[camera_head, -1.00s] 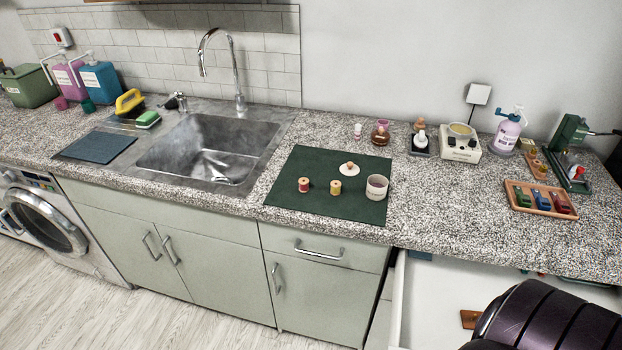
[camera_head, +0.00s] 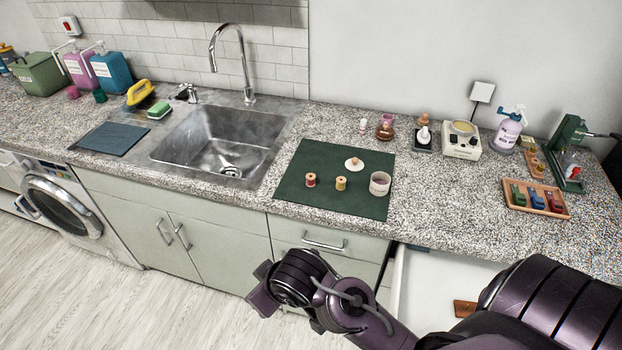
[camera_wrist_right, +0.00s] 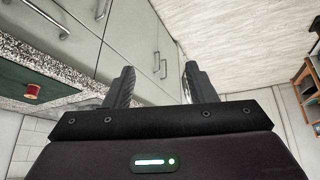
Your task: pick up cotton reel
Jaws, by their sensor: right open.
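The red reel also shows in the right wrist view (camera_wrist_right: 32,91), at the left. My right gripper (camera_head: 262,290) is in front of the cabinets, below the counter edge and apart from the reels. In the right wrist view its two fingers (camera_wrist_right: 158,84) are spread with nothing between them. My left gripper is in neither view.
The sink (camera_head: 225,140) lies to the left. An open drawer (camera_head: 440,275) is below the counter at right. A wooden tray (camera_head: 537,199) with coloured items sits far right.

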